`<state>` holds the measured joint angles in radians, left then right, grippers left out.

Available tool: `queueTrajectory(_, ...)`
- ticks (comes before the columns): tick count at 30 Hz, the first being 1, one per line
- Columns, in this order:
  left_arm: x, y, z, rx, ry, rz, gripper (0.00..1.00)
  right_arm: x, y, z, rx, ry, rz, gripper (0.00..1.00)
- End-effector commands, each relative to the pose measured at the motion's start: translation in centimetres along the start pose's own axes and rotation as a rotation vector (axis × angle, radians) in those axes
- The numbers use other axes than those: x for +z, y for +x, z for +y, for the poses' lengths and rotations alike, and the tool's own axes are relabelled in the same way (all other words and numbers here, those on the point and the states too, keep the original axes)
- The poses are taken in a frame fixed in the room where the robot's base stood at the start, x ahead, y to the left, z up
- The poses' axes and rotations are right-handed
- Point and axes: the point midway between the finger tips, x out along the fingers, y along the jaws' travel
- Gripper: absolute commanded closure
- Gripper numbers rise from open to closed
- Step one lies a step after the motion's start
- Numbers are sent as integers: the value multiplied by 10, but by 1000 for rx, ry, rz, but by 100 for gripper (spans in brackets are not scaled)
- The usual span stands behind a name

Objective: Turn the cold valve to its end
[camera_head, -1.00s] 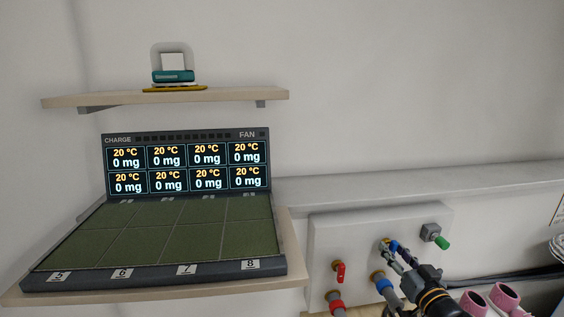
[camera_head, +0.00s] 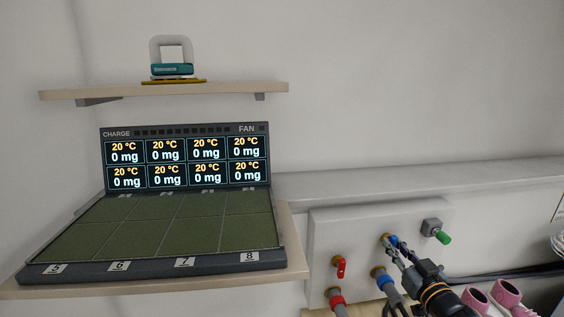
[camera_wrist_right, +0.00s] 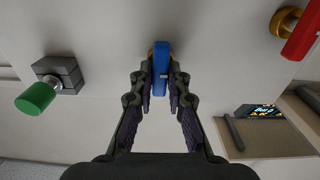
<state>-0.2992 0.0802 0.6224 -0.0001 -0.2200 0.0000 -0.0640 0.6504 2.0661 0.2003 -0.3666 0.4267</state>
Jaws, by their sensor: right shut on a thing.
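The cold valve has a blue handle (camera_wrist_right: 160,70); in the head view the handle (camera_head: 393,239) is mostly covered by my right gripper. It is mounted on the white panel (camera_head: 325,235) above a pipe with a blue collar (camera_head: 381,282). My right gripper (camera_wrist_right: 161,80) is shut on the blue handle, with one finger on each side of it. In the head view my right gripper (camera_head: 395,245) reaches the valve from the lower right. My left gripper is not in view.
The red valve handle (camera_head: 341,267) is left of the blue one, above a red-collared pipe (camera_head: 337,299). A green knob (camera_head: 443,238) on a grey box is to the right. A charging station (camera_head: 185,160) stands on the left shelf. Pink items (camera_head: 505,294) lie lower right.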

Motion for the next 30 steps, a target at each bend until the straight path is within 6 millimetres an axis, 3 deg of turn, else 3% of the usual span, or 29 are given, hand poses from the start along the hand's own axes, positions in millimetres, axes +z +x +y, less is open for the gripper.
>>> queueTrajectory(30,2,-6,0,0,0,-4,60,0,0,0,1,-77,-1,100)
